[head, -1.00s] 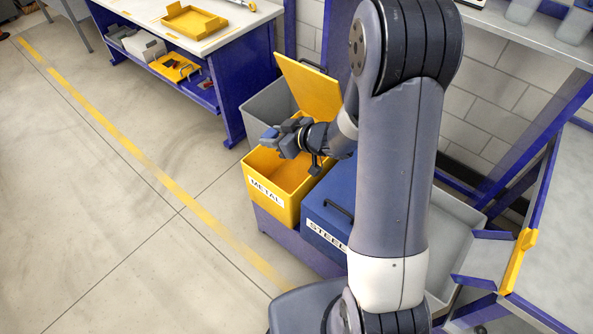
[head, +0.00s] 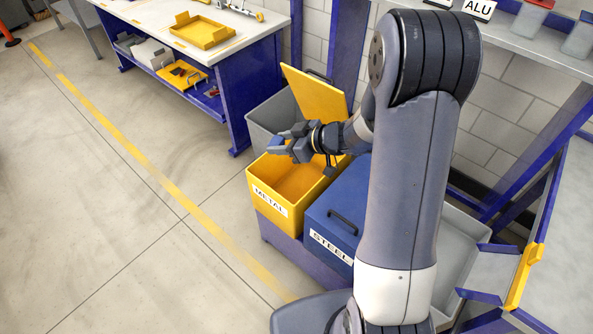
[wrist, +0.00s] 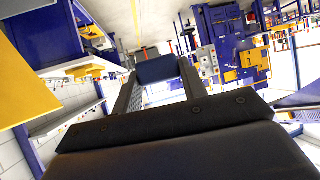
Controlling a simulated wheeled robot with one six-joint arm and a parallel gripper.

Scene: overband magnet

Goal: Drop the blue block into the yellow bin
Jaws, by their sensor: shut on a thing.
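The yellow bin (head: 264,205) is labelled METAL, and its lid (head: 316,92) stands open, tilted back. My gripper (head: 279,143) is above the back left part of the bin's opening. It is shut on the blue block (head: 275,141), which sticks out at the fingertips. In the wrist view the block (wrist: 158,69) sits between the two finger ends. The part of the bin's inside that shows looks empty; my gripper hides some of it.
A blue bin (head: 325,240) labelled STEEL, with its lid shut, stands right of the yellow bin. A grey bin (head: 262,127) stands behind. A workbench (head: 190,50) with a yellow tray (head: 203,31) is at the back left.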

